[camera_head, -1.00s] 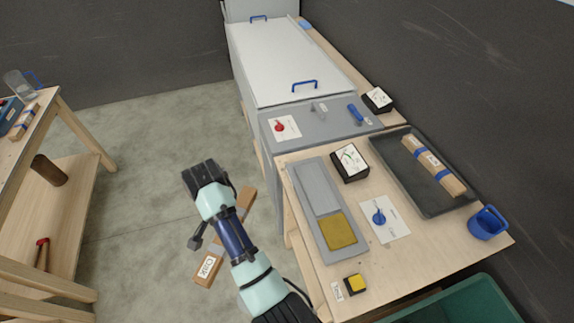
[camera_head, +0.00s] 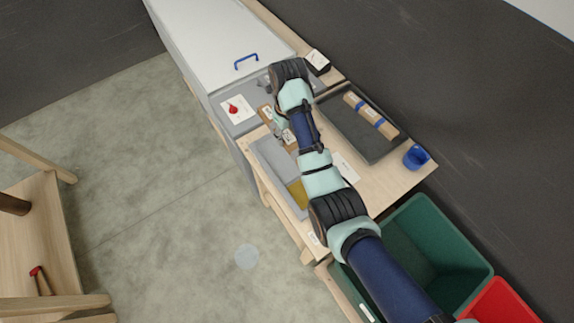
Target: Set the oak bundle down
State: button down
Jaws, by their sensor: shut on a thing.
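A brown wooden bundle with white labels, which I take as the oak bundle (camera_head: 265,113), shows in the head view over the near table's far end, beside the grey panel. My gripper (camera_head: 281,130) is shut on it; my wrist and forearm hide part of the bundle and most of the fingers. Its label is too small to read. I cannot tell whether the bundle touches the surface below.
A dark tray (camera_head: 378,149) to the right holds a lighter bundle with blue bands (camera_head: 370,115). A grey plate with a yellow pad (camera_head: 298,194), a blue cup (camera_head: 416,157) and a red knob (camera_head: 233,108) are near. A green bin (camera_head: 455,255) stands in front.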

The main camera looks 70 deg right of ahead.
notch_tip(320, 180, down, 15)
jog(key=b, duration=0.7)
jog(key=shift+b, duration=0.4)
jog(key=shift+w+f+b, duration=0.1)
jog(key=shift+f+b, duration=0.35)
jog(key=shift+f, duration=2)
jog(key=shift+f, duration=0.2)
jog(key=c, duration=0.5)
grip_release()
jog(key=shift+c, duration=0.2)
notch_tip(320, 180, up, 12)
jog(key=p, duration=0.2)
jog(key=shift+r, duration=0.2)
